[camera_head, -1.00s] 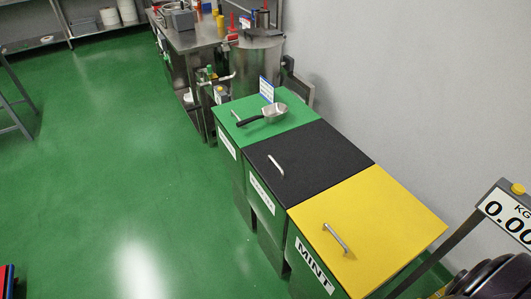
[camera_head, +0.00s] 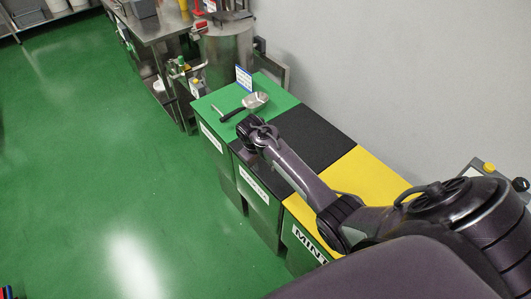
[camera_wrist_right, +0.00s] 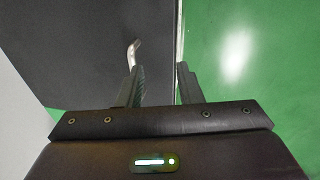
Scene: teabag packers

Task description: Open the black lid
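The black lid (camera_head: 312,137) lies flat and closed on the middle bin, between the green and yellow lids. It also fills the upper left of the right wrist view (camera_wrist_right: 80,50). Its metal handle (camera_wrist_right: 134,52) shows there just beyond the tip of the left-hand finger; in the head view my arm hides it. My right gripper (camera_wrist_right: 158,68) is open and empty over the front edge of the lid, with the handle not between its fingers. In the head view its hand is by the front of the black bin. My left gripper is not in view.
A green lid (camera_head: 218,96) with a metal scoop (camera_head: 256,100) and a small sign (camera_head: 243,78) lies beyond. The yellow lid (camera_head: 370,175) is nearer, partly under my right arm. A steel drum (camera_head: 228,50) stands behind. The green floor (camera_head: 110,150) on the left is open.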

